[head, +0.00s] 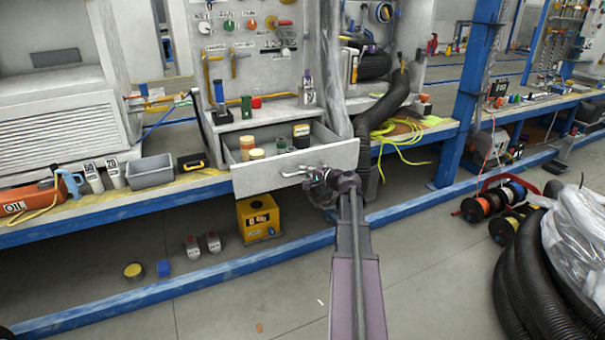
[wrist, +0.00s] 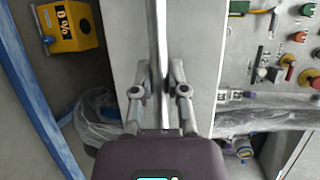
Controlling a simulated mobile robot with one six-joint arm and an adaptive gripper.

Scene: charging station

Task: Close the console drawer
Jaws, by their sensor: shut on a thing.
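The console drawer (head: 255,181) is pulled open from the grey console and holds several small jars. Its pale front panel also fills the middle of the wrist view (wrist: 205,55). A bar handle (head: 290,173) runs along the front. My gripper (head: 316,178) is at the right part of this handle. In the wrist view my gripper (wrist: 161,88) has its fingers on both sides of the handle bar (wrist: 160,30) and is shut on it. The contact in the head view is small and partly hidden by the wrist.
A yellow box (head: 258,217) stands on the floor under the drawer. A black hose (head: 386,112) and a yellow cable (head: 400,137) lie right of the drawer. A blue rail (head: 190,273) crosses the floor. Cable reels (head: 485,203) stand at right.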

